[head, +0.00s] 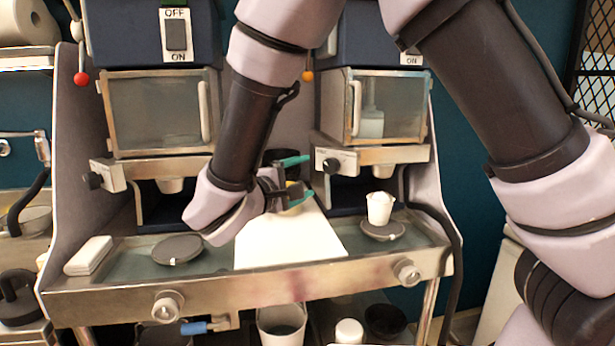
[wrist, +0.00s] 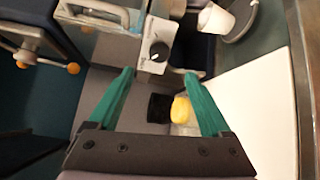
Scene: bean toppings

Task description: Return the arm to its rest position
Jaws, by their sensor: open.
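My gripper (head: 294,181) has green fingers and is in front of the middle of the machine, above a white board. In the wrist view my gripper (wrist: 158,78) is open, with nothing between its fingertips. My arm reaches in from the upper right and bends down to the gripper. Beyond the gripper, a white cup (head: 380,208) stands on a dark round plate (head: 383,230) at the right; the cup also shows in the wrist view (wrist: 215,19). The gripper is apart from the cup.
The white board (head: 285,245) lies on the machine's tray, with a dark disc (head: 177,249) and folded white cloth (head: 89,255) to its left. Two glass-fronted boxes (head: 157,110) (head: 372,105) sit above. A yellow object (wrist: 181,109) and black object (wrist: 160,107) lie near the fingers.

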